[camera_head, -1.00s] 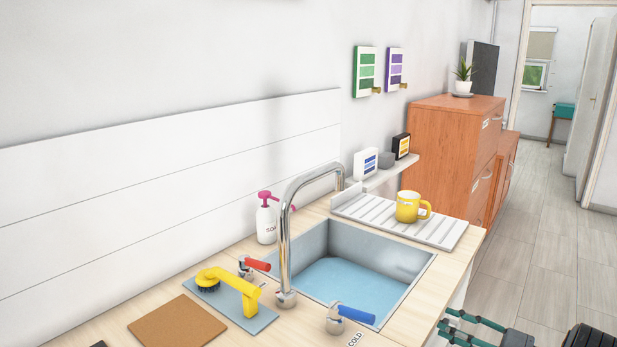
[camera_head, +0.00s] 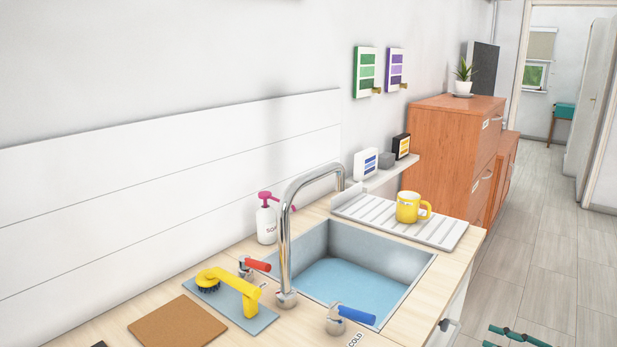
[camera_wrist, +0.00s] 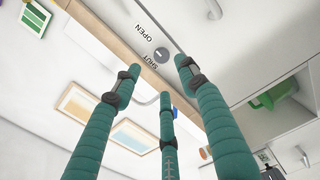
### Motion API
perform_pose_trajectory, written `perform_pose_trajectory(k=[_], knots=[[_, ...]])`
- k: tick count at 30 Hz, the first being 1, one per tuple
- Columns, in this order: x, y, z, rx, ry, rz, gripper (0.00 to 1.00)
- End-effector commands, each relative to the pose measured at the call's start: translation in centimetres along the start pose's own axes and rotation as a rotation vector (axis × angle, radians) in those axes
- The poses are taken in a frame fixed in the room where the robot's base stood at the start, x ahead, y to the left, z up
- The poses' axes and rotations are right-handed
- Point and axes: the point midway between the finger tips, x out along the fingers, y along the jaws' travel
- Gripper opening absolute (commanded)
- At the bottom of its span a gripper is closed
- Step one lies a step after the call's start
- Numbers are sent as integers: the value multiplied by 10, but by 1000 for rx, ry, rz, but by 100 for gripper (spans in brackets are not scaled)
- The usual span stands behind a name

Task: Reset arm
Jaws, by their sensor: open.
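My gripper (camera_head: 516,337) shows at the bottom right edge of the head view, where only parts of its green fingers are visible beside the counter. In the wrist view its green, dark-banded fingers (camera_wrist: 158,88) are spread apart, with nothing held between them. Beyond the fingers are a white panel and a round grey knob (camera_wrist: 162,55) between the labels OPEN and SHUT. The fingers look apart from the knob. The rest of my arm is out of the head view.
The counter holds a sink (camera_head: 420,270), a tall tap (camera_head: 284,240), a yellow mug (camera_head: 408,208) on a ribbed drainer (camera_head: 440,236), a yellow brush (camera_head: 248,296) and a soap bottle (camera_head: 266,222). An orange-brown cabinet (camera_head: 450,150) stands behind. Floor (camera_head: 545,235) at right is clear.

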Motion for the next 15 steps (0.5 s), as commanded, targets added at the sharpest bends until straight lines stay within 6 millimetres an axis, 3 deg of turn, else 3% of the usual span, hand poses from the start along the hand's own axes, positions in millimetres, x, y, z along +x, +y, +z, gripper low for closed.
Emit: perform_pose_trajectory(k=[1, 2, 3, 15], knots=[[-12, 0, 1, -2, -4, -1, 42], [-10, 0, 0, 0, 4, -1, 42], [6, 0, -1, 1, 10, 0, 42], [92, 0, -2, 1, 7, -2, 42]])
